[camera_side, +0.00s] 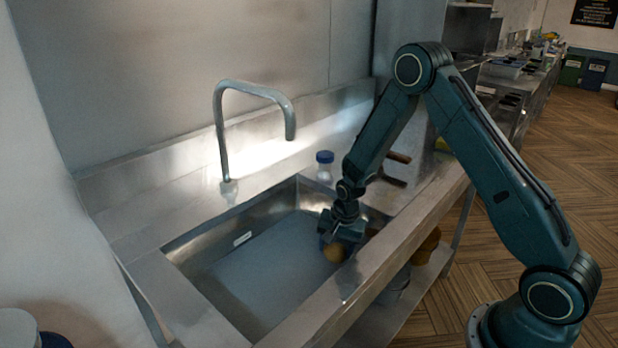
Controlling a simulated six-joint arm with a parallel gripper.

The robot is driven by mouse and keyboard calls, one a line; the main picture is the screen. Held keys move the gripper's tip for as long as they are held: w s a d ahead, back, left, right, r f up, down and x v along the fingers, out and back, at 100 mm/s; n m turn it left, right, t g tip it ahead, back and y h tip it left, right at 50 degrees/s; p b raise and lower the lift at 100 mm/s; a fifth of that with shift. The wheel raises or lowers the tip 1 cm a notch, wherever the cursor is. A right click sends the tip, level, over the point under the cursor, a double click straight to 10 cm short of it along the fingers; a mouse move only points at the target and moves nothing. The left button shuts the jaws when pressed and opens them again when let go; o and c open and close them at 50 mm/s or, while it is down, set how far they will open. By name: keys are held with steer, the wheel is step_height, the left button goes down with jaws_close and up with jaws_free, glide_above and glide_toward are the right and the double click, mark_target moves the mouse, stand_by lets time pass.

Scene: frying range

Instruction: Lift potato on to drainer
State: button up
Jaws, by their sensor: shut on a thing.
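The potato (333,252) is a small brown round thing in the right part of the steel sink (182,248). My gripper (336,241) reaches down into the sink and is shut on the potato, which shows just below the fingers. The gripper hides the potato's upper part. I cannot tell whether the potato touches the sink's bottom. I cannot make out a separate drainer with certainty; a flat metal surface (215,212) lies beside the basin, behind it.
A tall curved tap (222,140) stands behind the sink. A jar with a blue lid (325,170) is at the sink's back right corner. The sink's front rim (330,300) is close to my gripper.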

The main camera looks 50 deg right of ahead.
mark_target(336, 246)
step_height(336, 246, up, 13)
stand_by(0.4)
steer(key=shift+d, duration=0.1)
stand_by(0.5)
steer(key=w+d+r+m, duration=0.2)
steer(key=d+r, duration=0.2)
steer(key=d, duration=0.7)
steer(key=w+d+r+m, duration=0.3)
steer(key=d+r, duration=0.2)
steer(key=d, duration=0.6)
steer(key=s+d+r+m, duration=0.1)
steer(key=s+d+r, duration=0.2)
steer(key=d, duration=0.3)
steer(key=s+d+r+m, duration=0.2)
steer(key=s+d+r, duration=0.2)
steer(key=d, duration=0.3)
steer(key=s+d+r+m+h, duration=0.1)
steer(key=s+d+r, duration=0.2)
steer(key=d, duration=0.3)
steer(key=shift+s+d+r+g, duration=0.15)
steer(key=shift+d+r+g, duration=0.05)
steer(key=shift+r+g, duration=0.2)
steer(key=shift+s+d+r+m, duration=0.25)
steer(key=shift+s+d+m, duration=0.05)
steer(key=shift+s+d, duration=0.1)
steer(key=shift+f, duration=0.15)
